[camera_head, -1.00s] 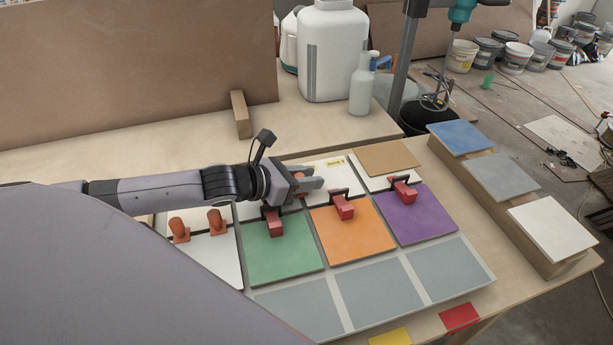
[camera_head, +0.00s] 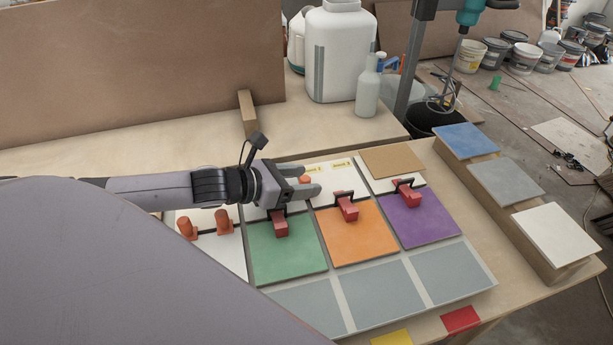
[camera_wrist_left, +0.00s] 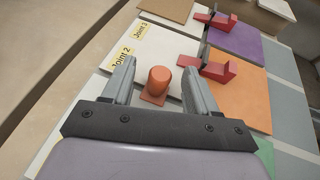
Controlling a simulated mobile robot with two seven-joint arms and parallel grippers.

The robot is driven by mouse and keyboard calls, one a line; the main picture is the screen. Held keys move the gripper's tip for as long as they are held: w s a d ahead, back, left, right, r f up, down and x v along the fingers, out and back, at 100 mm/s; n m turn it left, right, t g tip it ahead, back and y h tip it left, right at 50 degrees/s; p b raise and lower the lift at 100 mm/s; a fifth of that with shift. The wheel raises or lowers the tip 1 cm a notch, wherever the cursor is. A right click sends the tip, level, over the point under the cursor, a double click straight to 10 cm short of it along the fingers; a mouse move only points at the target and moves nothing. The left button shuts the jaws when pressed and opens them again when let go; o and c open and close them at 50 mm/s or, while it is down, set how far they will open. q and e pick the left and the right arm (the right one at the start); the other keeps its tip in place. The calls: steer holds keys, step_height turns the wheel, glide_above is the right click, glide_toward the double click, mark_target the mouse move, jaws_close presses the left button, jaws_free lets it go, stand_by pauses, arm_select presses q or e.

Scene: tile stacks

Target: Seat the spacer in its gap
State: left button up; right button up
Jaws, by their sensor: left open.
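An orange spacer (camera_wrist_left: 157,84) with a rounded knob on a flat foot stands upright between the open fingers of my left gripper (camera_wrist_left: 155,90) in the wrist view. The fingers are apart from it on both sides. In the head view the spacer's top (camera_head: 305,180) shows between the fingers of my left gripper (camera_head: 304,181). It is beside the yellow "Joint 2" label (camera_wrist_left: 122,58). Two more orange spacers (camera_head: 187,228) (camera_head: 223,221) stand at the board's left. My right gripper is not in view.
Green (camera_head: 286,252), orange (camera_head: 355,235) and purple (camera_head: 420,217) tiles lie in a row, with red clamps (camera_head: 347,207) at their far edges. A brown tile (camera_head: 392,161) lies behind. Blue, grey and white tiles (camera_head: 555,235) rest on wooden blocks at right.

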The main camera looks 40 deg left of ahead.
arm_select(q)
steer(key=shift+p+v, duration=0.5)
steer(key=shift+v, duration=0.95)
steer(key=shift+s+a+r, duration=0.15)
steer(key=shift+s+a, duration=0.2)
steer(key=shift+s, duration=0.25)
steer(key=shift+v, duration=2.85)
steer(key=shift+r, duration=0.2)
steer(key=shift+d, duration=0.1)
